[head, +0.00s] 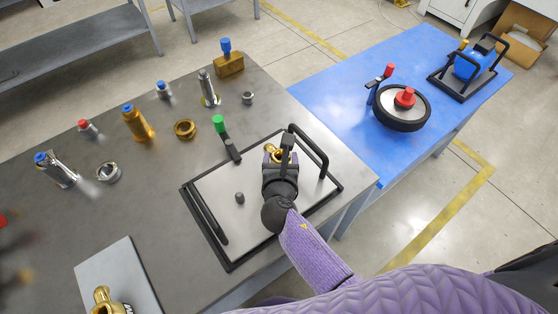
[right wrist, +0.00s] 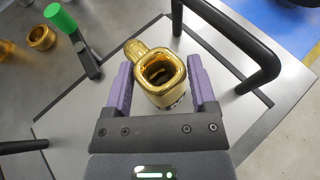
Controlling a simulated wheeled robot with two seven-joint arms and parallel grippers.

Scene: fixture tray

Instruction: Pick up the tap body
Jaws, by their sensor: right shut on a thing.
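The brass tap body (head: 271,151) shows at the fingertips of my right gripper (head: 279,153), over the far right part of the fixture tray. In the right wrist view the tap body (right wrist: 157,72) sits between the two purple fingers (right wrist: 160,88), its square open end facing the camera and a short branch to the upper left. The right gripper is shut on it. The gripper hides part of the tap body in the head view, and I cannot tell whether it touches the tray. My left gripper is not in view.
The fixture tray (head: 210,190) has black bar handles and a green-tipped clamp (head: 219,124). Several brass and silver fittings, such as a brass valve (head: 138,122), stand on the grey table. A grey plate (head: 120,270) holds another brass part. A blue table (head: 340,95) lies right.

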